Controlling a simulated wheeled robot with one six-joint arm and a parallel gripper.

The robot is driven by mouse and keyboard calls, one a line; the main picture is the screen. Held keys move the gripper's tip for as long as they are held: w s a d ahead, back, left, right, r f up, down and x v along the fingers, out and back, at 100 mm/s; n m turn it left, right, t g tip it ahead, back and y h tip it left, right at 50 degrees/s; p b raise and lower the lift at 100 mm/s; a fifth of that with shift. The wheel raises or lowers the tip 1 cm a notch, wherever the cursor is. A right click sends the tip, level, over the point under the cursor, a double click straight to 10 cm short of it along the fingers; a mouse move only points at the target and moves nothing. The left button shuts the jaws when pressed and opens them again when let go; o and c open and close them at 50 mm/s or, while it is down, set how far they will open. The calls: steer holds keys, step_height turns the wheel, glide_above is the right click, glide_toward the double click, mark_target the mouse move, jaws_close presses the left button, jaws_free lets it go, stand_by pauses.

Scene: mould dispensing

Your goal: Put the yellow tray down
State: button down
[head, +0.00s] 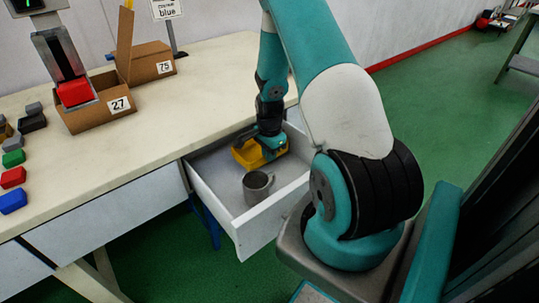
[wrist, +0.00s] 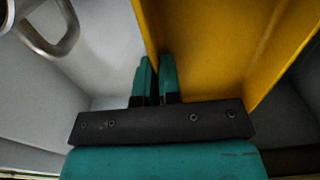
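The yellow tray (head: 247,155) is inside the open drawer, toward its back. My gripper (head: 270,147) reaches down into the drawer at the tray. In the wrist view the two teal fingertips (wrist: 156,80) are close together with the wall of the yellow tray (wrist: 225,50) between them, so my gripper is shut on that wall. I cannot tell whether the tray's underside touches the drawer floor. My gripper hides part of the tray in the head view.
The white drawer (head: 262,232) sticks out from under the workbench (head: 150,165). A grey mug (head: 257,188) stands in it, nearer the front; its handle (wrist: 68,38) shows in the wrist view. Cardboard boxes (head: 150,68) and coloured blocks (head: 13,178) are on the bench.

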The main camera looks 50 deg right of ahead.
steer(key=shift+f+b, duration=0.3)
steer(key=shift+f, duration=0.3)
steer(key=c, duration=1.3)
jaws_free()
